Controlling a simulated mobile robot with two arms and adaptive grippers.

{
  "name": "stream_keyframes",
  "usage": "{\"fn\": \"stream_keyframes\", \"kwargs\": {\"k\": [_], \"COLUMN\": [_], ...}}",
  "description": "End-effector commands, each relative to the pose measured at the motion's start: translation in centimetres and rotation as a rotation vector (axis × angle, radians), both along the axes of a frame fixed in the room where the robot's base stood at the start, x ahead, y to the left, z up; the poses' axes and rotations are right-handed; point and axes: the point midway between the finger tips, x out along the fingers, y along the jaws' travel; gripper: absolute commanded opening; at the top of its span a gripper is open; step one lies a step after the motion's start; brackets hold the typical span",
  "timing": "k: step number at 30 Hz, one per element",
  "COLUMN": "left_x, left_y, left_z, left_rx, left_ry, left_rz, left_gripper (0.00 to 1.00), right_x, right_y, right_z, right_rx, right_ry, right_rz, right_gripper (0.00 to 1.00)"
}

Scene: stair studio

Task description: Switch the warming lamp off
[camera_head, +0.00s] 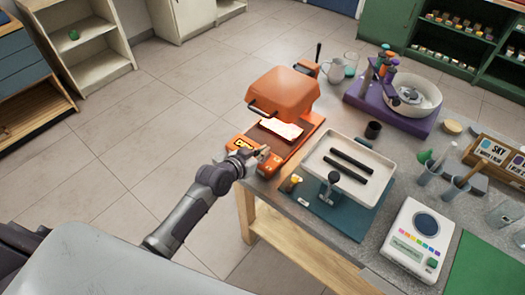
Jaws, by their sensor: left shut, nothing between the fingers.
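An orange hooded device (284,92), which I take to be the warming lamp, stands at the left end of the grey table. A dark handle bar shows on its hood. A pale, brightly lit piece (281,130) lies on its bed below the hood. Its orange front panel (239,143) carries small dark marks. My left gripper (264,152) is shut and empty, at the front edge of the device over the panel. It hides part of the panel, and I cannot tell whether it touches. The switch's position is too small to read. My right gripper is out of view.
A white tray (319,148) with two black bars stands just right of the device on a teal base. A jug (335,69), a purple stand (425,124) with a bowl, and a white scale (391,259) are farther right. Floor left of the table is clear.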

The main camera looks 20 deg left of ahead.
Motion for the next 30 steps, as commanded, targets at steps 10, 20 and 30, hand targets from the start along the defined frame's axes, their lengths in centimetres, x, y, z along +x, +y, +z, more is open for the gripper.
{"fn": "stream_keyframes", "kwargs": {"k": [10, 20, 30], "left_x": [0.1, 0.2, -0.9], "left_y": [-0.1, -0.1, 0.3], "left_z": [0.3, -0.4, -0.5], "left_rx": [0.004, 0.018, 0.018], "left_ry": [0.015, 0.052, 0.052], "left_rz": [-0.001, -0.001, -0.001], "left_gripper": [0.0, 0.0, 0.0], "right_x": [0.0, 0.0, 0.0], "right_y": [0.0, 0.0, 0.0], "right_z": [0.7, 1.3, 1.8], "right_rx": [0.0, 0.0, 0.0], "right_ry": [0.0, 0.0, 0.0], "right_rz": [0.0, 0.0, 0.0], "right_gripper": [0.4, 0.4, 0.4]}}
